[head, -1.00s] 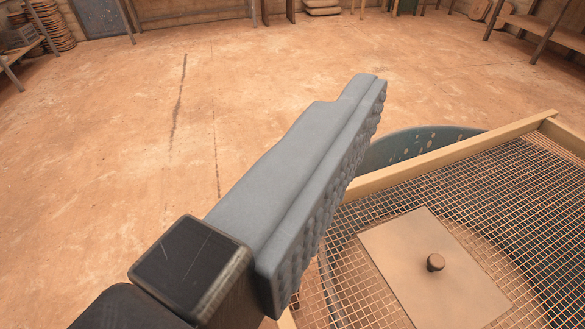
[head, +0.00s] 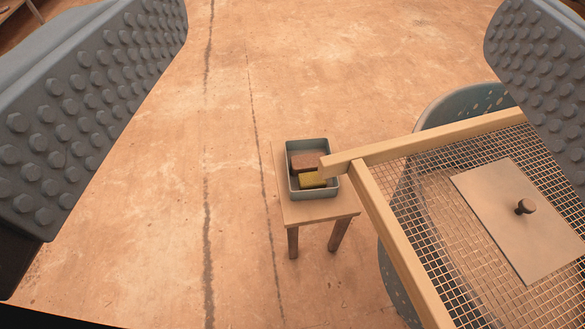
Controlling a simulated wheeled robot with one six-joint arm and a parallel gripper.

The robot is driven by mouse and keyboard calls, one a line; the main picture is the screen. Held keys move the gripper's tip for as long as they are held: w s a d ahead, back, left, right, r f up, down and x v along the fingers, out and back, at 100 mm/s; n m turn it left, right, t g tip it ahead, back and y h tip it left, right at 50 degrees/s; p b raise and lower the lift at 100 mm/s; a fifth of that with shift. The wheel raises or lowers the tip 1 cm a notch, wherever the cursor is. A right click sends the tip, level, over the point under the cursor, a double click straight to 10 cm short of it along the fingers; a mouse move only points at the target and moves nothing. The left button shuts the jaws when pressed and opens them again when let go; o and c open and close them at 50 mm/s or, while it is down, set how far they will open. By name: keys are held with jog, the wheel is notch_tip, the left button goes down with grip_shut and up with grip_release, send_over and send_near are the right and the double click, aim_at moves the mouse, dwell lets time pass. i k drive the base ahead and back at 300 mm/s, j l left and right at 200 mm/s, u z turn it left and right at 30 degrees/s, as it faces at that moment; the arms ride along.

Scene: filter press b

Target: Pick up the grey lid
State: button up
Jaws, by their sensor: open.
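A flat square lid (head: 495,240) with a small dark round knob (head: 525,206) lies on the wire mesh screen at the right. It looks tan rather than grey in this light. My gripper (head: 335,35) is wide open and empty. One grey studded finger is at the upper left, the other at the upper right. The right finger hangs in front of part of the screen, above and beyond the lid in the picture. Neither finger touches the lid.
The mesh screen has a raised wooden frame (head: 440,137) and rests over a blue-grey round tub (head: 455,104). Left of it, a small wooden stool (head: 300,212) holds a blue-grey tray (head: 307,143) with a brown and a yellow block. The floor at left is clear.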

aim_at(536, 241)
jog(key=j+z, duration=0.2)
jog(key=z, duration=1.1)
jog(key=i+j, duration=0.05)
